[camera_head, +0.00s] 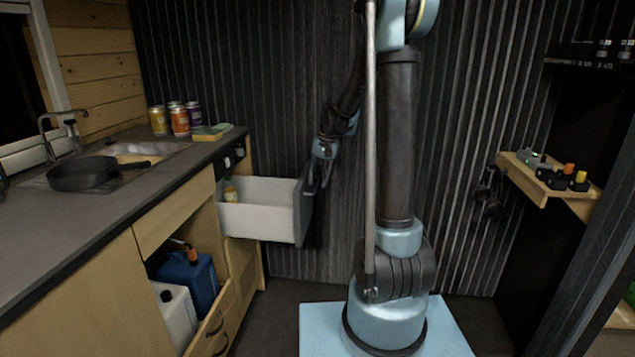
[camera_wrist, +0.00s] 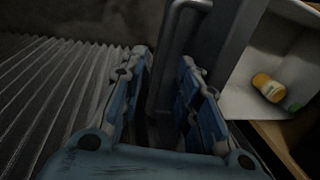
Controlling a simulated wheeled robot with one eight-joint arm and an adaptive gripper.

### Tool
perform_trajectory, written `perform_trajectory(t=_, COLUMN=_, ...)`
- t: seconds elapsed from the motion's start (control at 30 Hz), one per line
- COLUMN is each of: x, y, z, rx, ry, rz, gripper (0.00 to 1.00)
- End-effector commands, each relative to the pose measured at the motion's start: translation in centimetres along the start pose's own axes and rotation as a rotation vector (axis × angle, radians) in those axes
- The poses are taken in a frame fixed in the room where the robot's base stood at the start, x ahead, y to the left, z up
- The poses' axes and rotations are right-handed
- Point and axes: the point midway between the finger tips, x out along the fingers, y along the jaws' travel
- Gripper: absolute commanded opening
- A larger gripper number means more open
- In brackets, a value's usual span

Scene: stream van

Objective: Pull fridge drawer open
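The fridge drawer (camera_head: 258,220) is a white open-topped box with a dark grey front (camera_head: 303,210). It stands pulled well out from the end of the wooden cabinet. My gripper (camera_head: 314,180) is at the outer side of the drawer front. In the wrist view, the grey bar handle (camera_wrist: 163,75) runs between the two blue fingers of my gripper (camera_wrist: 163,65), which stand apart with dark gaps beside the bar. Firm contact does not show. The drawer's white inside (camera_wrist: 250,85) shows at right, with a yellow-capped bottle (camera_wrist: 267,87) in it.
The counter (camera_head: 95,215) holds a black pan (camera_head: 85,173), several cans (camera_head: 180,122) and a sponge (camera_head: 212,132). Below, an open cabinet drawer holds a blue jug (camera_head: 188,280) and a white jug (camera_head: 174,317). A wooden shelf (camera_head: 550,180) is at right. Ribbed dark wall (camera_head: 280,100) stands behind.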

Motion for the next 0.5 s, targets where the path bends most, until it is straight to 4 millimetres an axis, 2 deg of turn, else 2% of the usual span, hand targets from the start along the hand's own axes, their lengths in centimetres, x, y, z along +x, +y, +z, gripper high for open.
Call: perform_trajectory(t=0.5, x=-8.5, y=0.0, z=-0.1, rx=0.001, ry=0.0, rz=0.0, gripper=0.3)
